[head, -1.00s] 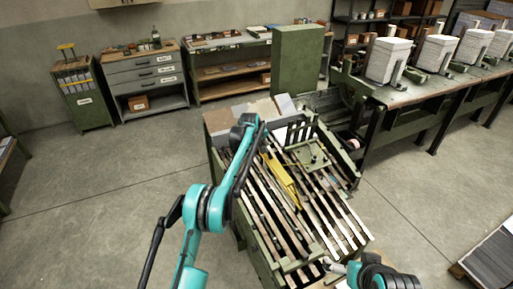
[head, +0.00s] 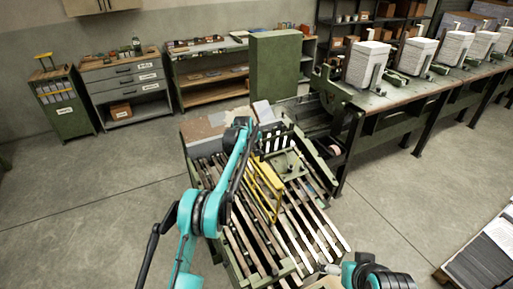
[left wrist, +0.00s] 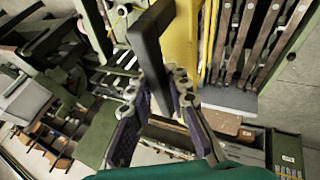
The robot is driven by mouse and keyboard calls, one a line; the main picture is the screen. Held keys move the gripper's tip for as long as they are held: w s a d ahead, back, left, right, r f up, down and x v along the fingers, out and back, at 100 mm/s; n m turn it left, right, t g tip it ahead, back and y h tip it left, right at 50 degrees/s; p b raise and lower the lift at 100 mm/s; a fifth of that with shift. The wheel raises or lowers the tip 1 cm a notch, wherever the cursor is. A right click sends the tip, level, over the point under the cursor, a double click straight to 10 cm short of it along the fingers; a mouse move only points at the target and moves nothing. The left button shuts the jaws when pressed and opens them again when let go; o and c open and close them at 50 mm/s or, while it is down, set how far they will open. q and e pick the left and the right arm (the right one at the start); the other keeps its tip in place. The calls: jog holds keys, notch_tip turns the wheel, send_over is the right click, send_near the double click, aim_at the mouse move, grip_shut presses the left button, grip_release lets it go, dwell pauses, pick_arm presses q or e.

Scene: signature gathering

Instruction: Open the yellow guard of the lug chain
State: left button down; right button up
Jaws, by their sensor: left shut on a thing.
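The yellow guard (head: 267,178) sits over the slatted lug chain bed (head: 285,232) in the head view, tilted up from the slats. In the left wrist view, the yellow guard (left wrist: 181,45) shows as a broad upright strip with a dark bar-like handle (left wrist: 150,45) in front of it. My left gripper (left wrist: 165,95) is shut on this dark handle, its pads on either side. In the head view my left forearm hides most of that gripper. My right gripper (head: 328,269) is low in the head view, near the front end of the bed, apart from the guard; its opening is unclear.
A green cabinet (head: 274,66) stands behind the machine. A long bench (head: 395,92) with paper stacks (head: 368,64) runs to the right. A pallet of sheets (head: 490,245) lies at the lower right. Floor is clear at left.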

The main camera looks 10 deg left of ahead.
pick_arm(q)
jog(key=c, duration=1.5)
grip_release()
jog(key=shift+c, duration=0.2)
jog(key=shift+r, duration=0.15)
jog(key=v, duration=1.2)
